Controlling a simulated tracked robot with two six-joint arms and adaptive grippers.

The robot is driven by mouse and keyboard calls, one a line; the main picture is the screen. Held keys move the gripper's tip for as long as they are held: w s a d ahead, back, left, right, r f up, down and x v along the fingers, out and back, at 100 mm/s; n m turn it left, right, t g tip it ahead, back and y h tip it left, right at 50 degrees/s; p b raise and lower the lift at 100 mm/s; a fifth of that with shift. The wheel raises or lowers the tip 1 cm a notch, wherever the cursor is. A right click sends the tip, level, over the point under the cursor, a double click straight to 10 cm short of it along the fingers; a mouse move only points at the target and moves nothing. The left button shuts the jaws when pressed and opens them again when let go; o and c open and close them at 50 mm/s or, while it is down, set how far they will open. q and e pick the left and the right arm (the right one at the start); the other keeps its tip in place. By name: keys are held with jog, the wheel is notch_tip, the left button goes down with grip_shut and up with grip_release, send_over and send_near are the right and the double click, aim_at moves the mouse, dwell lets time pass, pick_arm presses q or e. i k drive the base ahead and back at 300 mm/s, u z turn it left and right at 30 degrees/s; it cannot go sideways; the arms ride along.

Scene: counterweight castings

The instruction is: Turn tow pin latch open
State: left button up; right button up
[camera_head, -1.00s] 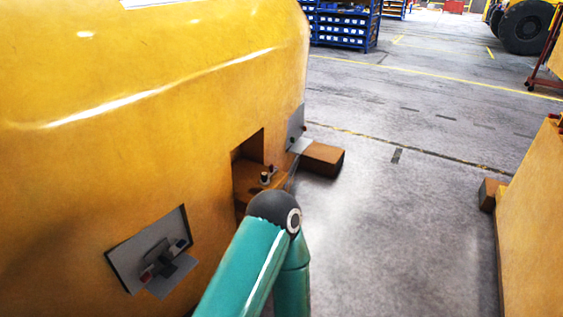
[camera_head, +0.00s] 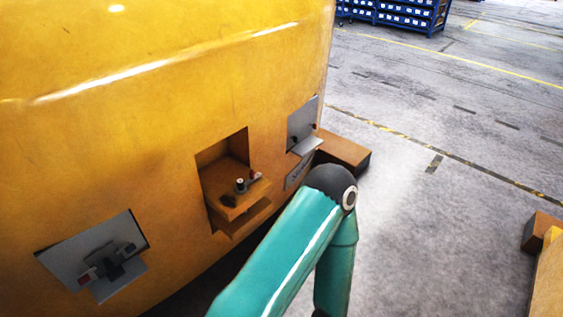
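A recess (camera_head: 222,152) in the yellow casting holds an orange-yellow ledge (camera_head: 228,207). On this ledge stands a small dark upright pin (camera_head: 240,185) with a pale top, and a small reddish part (camera_head: 256,177) sits beside it. These look like the tow pin and its latch, but they are too small to tell how the latch is turned. One of my teal arms rises from the bottom, its dark joint (camera_head: 328,181) right of the recess in the picture. Neither gripper is in view.
A grey plate with a dark bracket (camera_head: 112,262) is on the casting at lower left. Another grey plate (camera_head: 303,122) is at its right edge, near a brown block (camera_head: 342,150). Clear floor (camera_head: 440,215) lies right. A second brown block (camera_head: 540,231) is at far right.

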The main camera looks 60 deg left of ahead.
aim_at(253, 177)
jog(key=z, duration=0.1)
jog(key=i, duration=1.45)
jog(key=u, duration=1.85)
jog(key=i, duration=0.15)
jog(key=u, duration=2.15)
jog(key=i, duration=1.05)
jog(key=z, duration=0.55)
